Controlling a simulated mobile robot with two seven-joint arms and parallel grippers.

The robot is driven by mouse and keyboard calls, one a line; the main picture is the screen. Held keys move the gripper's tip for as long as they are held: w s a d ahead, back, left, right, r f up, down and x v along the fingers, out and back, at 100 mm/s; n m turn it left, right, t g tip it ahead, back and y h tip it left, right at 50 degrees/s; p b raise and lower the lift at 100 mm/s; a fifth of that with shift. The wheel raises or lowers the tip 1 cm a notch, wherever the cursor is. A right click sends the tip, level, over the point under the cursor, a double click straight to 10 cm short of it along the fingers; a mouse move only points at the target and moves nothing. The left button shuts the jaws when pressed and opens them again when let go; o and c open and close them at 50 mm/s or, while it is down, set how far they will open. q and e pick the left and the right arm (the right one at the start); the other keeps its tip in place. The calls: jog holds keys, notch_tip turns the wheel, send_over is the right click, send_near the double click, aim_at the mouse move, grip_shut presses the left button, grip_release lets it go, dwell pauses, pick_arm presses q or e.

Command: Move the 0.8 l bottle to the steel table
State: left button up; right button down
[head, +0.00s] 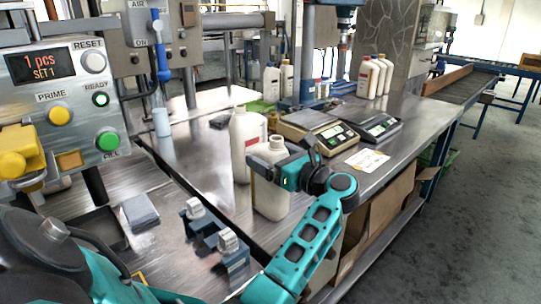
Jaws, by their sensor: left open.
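I cannot read which one is 0.8 l. My left gripper (268,168) is open at the upper part of the front bottle, just below its cap, and hides part of it. I cannot tell whether the fingers touch it. My right gripper is not in view.
Two scales (318,132) stand behind the bottles, with a paper sheet (367,160) nearby. More white bottles (375,77) stand at the back. A filling machine panel (75,90) is at left. A blue fixture (215,240) sits at the front. The table's left part is mostly clear.

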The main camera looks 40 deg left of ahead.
pick_arm(q)
jog(key=s+d+b, duration=0.1)
jog(key=d, duration=1)
jog(key=shift+d, duration=0.2)
